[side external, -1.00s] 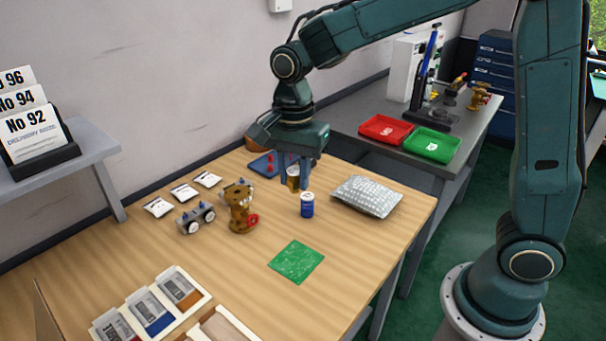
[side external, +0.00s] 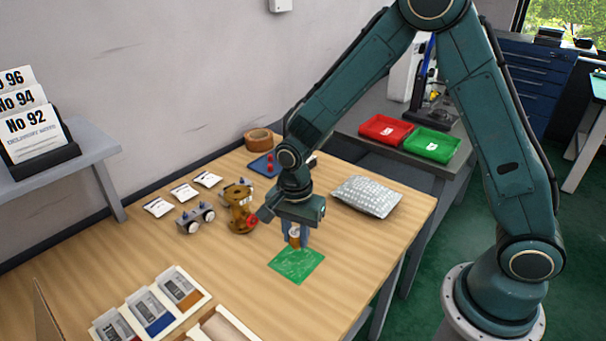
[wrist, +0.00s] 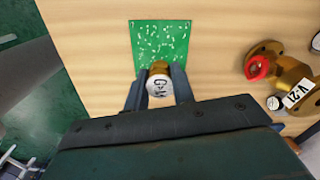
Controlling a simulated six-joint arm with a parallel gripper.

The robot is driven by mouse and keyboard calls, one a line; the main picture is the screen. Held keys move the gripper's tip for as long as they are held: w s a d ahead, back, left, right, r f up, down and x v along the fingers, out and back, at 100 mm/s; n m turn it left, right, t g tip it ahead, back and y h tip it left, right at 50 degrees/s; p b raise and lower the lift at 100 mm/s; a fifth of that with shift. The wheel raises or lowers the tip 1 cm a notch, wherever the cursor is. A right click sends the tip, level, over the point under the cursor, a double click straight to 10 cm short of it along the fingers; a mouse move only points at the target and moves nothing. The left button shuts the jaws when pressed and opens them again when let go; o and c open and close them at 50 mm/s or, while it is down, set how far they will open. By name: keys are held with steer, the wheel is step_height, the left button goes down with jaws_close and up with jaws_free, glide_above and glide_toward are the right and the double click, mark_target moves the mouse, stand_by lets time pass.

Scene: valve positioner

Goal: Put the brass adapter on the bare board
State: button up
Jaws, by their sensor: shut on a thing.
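The bare board is a flat green square with pale marks (side external: 296,267) on the table; in the wrist view (wrist: 161,42) it lies just ahead of my fingertips. In the wrist view the adapter (wrist: 160,86) sits between both fingers at the board's near edge. It is over or close to the board's back edge in the side view; I cannot tell whether it touches the board.
A brass valve body with a red handwheel (side external: 240,212) stands left of my gripper. A grey bubble-wrap pouch (side external: 366,196) lies to the right. Labelled trays (side external: 152,306) are at the front left. Red (side external: 386,129) and green (side external: 432,143) bins stand on the grey bench behind.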

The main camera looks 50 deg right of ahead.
mark_target(296, 247)
steer(key=shift+f, duration=2.15)
steer(key=shift+f, duration=0.1)
steer(key=o, duration=1)
step_height(296, 247, up, 12)
steer(key=shift+r, duration=0.1)
steer(key=shift+r, duration=0.1)
